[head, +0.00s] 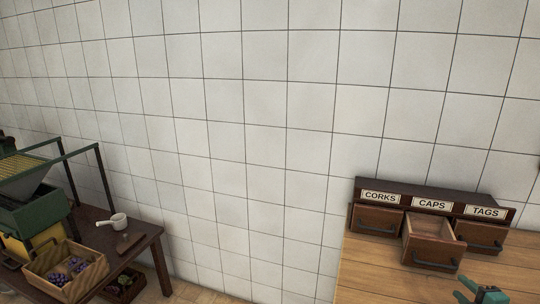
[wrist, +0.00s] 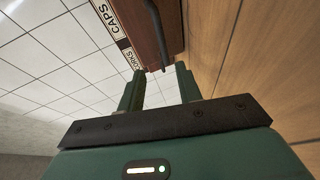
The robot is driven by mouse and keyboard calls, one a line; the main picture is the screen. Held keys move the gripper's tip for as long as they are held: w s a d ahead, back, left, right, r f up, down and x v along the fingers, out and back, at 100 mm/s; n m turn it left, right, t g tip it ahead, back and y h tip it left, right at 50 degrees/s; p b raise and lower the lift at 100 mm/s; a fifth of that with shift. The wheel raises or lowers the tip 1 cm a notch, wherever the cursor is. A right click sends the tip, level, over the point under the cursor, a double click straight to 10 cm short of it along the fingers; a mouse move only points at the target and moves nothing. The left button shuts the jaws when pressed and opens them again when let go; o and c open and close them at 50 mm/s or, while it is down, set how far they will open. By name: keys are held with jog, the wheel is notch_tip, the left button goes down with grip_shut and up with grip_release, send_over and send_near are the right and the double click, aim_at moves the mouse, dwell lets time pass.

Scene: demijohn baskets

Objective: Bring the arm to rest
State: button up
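My gripper (wrist: 160,72) is green, with its two fingers apart and nothing between them in the wrist view. In the head view, part of my gripper (head: 476,289) shows at the bottom right edge, in front of the drawer unit. The unit has drawers labelled CORKS (head: 376,220), CAPS (head: 432,246) and TAGS (head: 482,236). The CAPS drawer is pulled out and looks empty. The CORKS and TAGS drawers look shut. In the wrist view, a drawer front with a dark handle (wrist: 157,35) stands beyond the fingertips; I cannot tell if they touch it.
The unit stands on a wooden table (head: 375,285) against a white tiled wall (head: 240,120). At the left, a dark table (head: 150,235) holds a green machine (head: 30,215), a crate of grapes (head: 90,258) and a white handled cup (head: 113,221). Clear floor lies between the tables.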

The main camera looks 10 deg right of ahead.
jog(key=w+a+r+m+g+h, duration=0.3)
jog(key=w+a+r+m, duration=0.2)
jog(key=w+a+r, duration=0.3)
jog(key=s+a+r+m+g, duration=0.15)
jog(key=a+r+m, duration=0.3)
jog(key=a, duration=0.45)
jog(key=s+a+m+g+y, duration=0.2)
jog(key=s+a, duration=0.6)
jog(key=a, duration=0.5)
jog(key=s+a+m+g+y, duration=0.3)
jog(key=s+a, duration=0.4)
jog(key=a, duration=0.5)
jog(key=shift+s+a+r+m, duration=0.35)
jog(key=shift+s+r+m, duration=0.05)
jog(key=shift+m, duration=0.05)
